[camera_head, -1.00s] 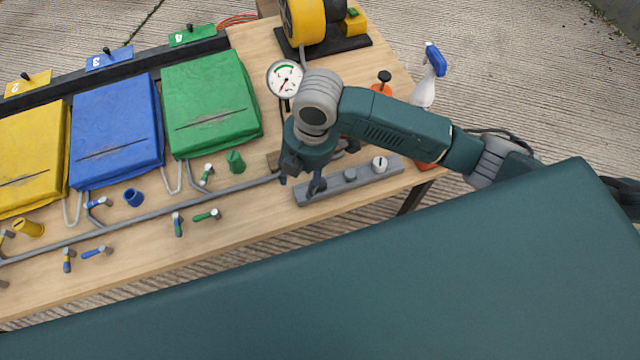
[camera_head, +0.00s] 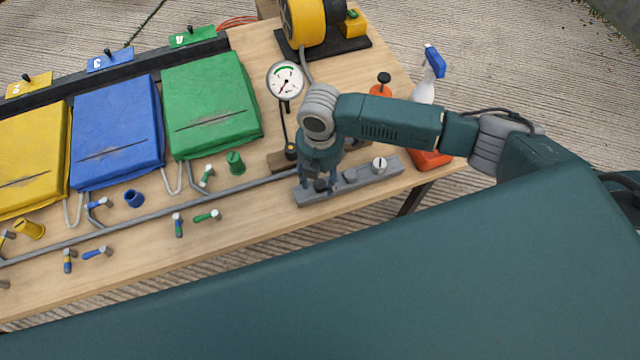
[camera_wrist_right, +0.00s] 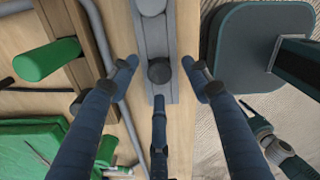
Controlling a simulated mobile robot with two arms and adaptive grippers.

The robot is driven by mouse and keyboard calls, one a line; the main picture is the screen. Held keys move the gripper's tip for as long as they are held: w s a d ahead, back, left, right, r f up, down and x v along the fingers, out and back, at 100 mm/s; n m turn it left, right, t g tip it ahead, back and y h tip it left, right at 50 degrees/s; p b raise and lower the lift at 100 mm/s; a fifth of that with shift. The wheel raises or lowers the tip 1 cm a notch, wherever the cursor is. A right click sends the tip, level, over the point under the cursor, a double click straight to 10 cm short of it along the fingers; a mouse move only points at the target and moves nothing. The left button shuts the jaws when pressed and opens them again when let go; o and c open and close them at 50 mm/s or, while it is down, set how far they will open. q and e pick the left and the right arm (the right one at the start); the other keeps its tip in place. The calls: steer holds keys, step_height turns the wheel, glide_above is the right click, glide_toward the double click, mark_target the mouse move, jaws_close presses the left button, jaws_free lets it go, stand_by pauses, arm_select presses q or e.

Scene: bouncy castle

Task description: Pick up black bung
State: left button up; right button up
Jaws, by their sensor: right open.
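In the right wrist view the black bung (camera_wrist_right: 160,70) shows as a dark round top on the grey rack (camera_wrist_right: 152,36). My right gripper (camera_wrist_right: 160,75) is open, with a finger on either side of the bung and a third finger below it in the picture. No finger visibly touches the bung. In the head view my right gripper (camera_head: 321,186) hangs over the left end of the grey rack (camera_head: 308,197) and largely hides the bung. My left gripper does not show.
A grey bung (camera_head: 350,175) and a white bung (camera_head: 380,164) stand farther right on the rack. A gauge (camera_head: 285,81) stands behind the gripper. A green cup (camera_head: 235,162) and a grey pipe (camera_head: 130,223) are to the left.

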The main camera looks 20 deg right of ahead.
steer(key=shift+f, duration=0.85)
steer(key=c, duration=1)
